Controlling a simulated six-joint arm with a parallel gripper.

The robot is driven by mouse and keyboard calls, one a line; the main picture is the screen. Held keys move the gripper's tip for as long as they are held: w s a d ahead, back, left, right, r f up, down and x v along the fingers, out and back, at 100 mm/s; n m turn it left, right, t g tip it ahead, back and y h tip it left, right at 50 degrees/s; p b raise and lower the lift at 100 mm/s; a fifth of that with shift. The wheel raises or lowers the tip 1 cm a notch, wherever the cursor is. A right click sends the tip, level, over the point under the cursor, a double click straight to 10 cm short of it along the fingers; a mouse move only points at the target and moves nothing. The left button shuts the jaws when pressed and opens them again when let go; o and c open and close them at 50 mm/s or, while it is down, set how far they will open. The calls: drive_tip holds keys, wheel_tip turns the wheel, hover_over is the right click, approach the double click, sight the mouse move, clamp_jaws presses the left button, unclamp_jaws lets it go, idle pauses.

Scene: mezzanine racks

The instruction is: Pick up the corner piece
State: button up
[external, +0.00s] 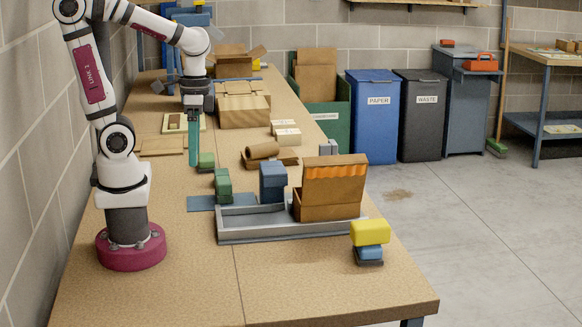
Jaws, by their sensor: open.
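My gripper (193,162) points straight down over the bench, its teal fingers seen edge-on and open. Another green piece (222,184), stepped in shape, stands nearer the camera by a flat blue mat (201,203). A blue-grey piece (273,176) stands in or behind the grey tray (275,235). Which of these is the corner piece is not clear at this size.
An open brown box (330,190) with an orange inner edge sits in the tray. A yellow block (370,232) rests on a blue one (369,253) at the bench's right edge. Cardboard boxes (243,112) stand farther back. The front of the bench is clear.

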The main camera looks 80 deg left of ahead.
drive_tip(key=w+a+n+t+h, duration=0.2)
drive_tip(key=w+n+h, duration=0.1)
drive_tip(key=w+n, duration=0.5)
drive_tip(key=w+a+n+t+h, duration=0.25)
drive_tip(key=w+n, duration=0.35)
drive_tip(key=w, duration=0.3)
drive_tip(key=w+a+f+n+t, duration=0.35)
drive_tip(key=w+a+n, duration=0.4)
drive_tip(key=a, duration=0.35)
drive_tip(key=a+f+n+t+y, duration=0.3)
drive_tip(key=a+n, duration=0.5)
drive_tip(key=a, duration=0.4)
drive_tip(key=a+f+n+t+y, duration=0.3)
drive_tip(key=a+n, duration=0.4)
drive_tip(key=a, duration=0.5)
drive_tip(key=x, duration=1.5)
drive_tip(key=shift+w+a+f, duration=0.1)
drive_tip(key=shift+f, duration=0.05)
drive_tip(key=c, duration=1.3)
